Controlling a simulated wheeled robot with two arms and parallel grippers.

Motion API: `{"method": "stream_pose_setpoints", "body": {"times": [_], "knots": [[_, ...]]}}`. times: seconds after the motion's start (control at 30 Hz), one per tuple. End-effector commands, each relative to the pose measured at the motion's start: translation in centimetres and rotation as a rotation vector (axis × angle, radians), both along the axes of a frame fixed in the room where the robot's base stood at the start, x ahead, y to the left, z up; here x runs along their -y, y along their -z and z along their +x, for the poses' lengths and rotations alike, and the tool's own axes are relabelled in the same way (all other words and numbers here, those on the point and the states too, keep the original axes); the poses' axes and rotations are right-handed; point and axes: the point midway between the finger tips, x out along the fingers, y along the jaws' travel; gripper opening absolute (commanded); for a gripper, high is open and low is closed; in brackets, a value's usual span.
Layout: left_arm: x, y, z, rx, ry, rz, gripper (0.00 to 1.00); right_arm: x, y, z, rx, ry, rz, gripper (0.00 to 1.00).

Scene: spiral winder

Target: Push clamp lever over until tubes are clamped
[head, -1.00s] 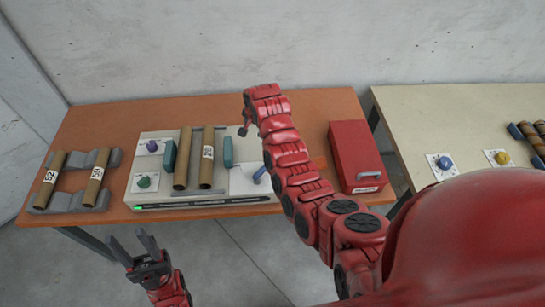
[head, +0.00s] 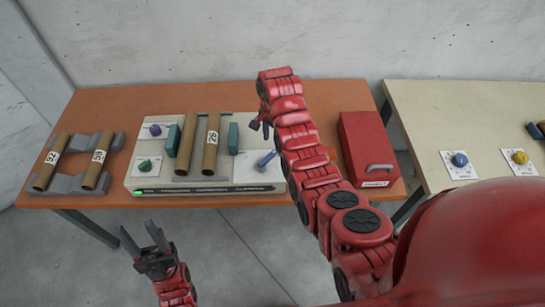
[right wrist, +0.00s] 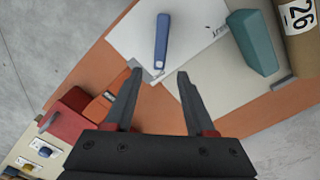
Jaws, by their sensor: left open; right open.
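The blue clamp lever (head: 267,158) stands on a white plate at the right end of the winder (head: 210,188). In the right wrist view the lever (right wrist: 162,40) lies ahead of the fingertips, apart from them. Two brown tubes, the left tube (head: 187,140) and the right tube (head: 211,155), lie between two teal clamp blocks, the left block (head: 172,140) and the right block (head: 233,138). My right gripper (right wrist: 158,75) is open and empty; in the head view its arm largely hides it. My left gripper (head: 143,238) is open and empty, in front of the table.
A red box (head: 368,145) with a handle stands right of my right arm. More tubes (head: 96,160) rest on a grey rack (head: 70,188) at the left. Purple (head: 155,129) and green (head: 144,165) knobs sit on the winder's left side. A second table (head: 430,130) stands at the right.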

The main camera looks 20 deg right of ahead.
Motion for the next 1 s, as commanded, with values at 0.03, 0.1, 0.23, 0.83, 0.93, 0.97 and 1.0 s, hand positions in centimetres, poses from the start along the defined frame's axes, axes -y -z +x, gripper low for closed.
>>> {"method": "stream_pose_setpoints", "body": {"times": [0.03, 0.1, 0.23, 0.83, 0.93, 0.97, 1.0], "knots": [[0.0, -0.7, 0.0, 0.002, 0.0, 0.0, 0.5, 0.0, 0.8, -0.2, -0.006, 0.0, 0.0, 0.55], [0.0, -1.6, 0.0, 0.002, 0.0, 0.0, 0.5, 0.0, 1.7, -0.2, -0.009, 0.0, 0.001, 0.55], [0.0, -2.4, 0.0, 0.002, 0.0, 0.0, 0.5, 0.0, 3.8, -0.1, -0.005, 0.0, 0.001, 0.55], [0.0, -2.9, 0.0, 0.002, 0.0, 0.0, 0.5, 0.0, 6.7, 0.0, 0.001, 0.0, 0.0, 0.55], [0.0, -2.9, 0.0, 0.002, 0.0, 0.0, 0.5, 0.0, 6.7, 0.0, 0.001, 0.0, 0.0, 0.55], [0.0, -2.9, 0.0, 0.002, 0.0, 0.0, 0.5, 0.0, 6.7, 0.0, 0.001, 0.0, 0.0, 0.5], [0.0, -2.9, 0.0, 0.002, 0.0, 0.0, 0.5, 0.0, 6.7, 0.0, 0.001, 0.0, 0.0, 0.42]]}}
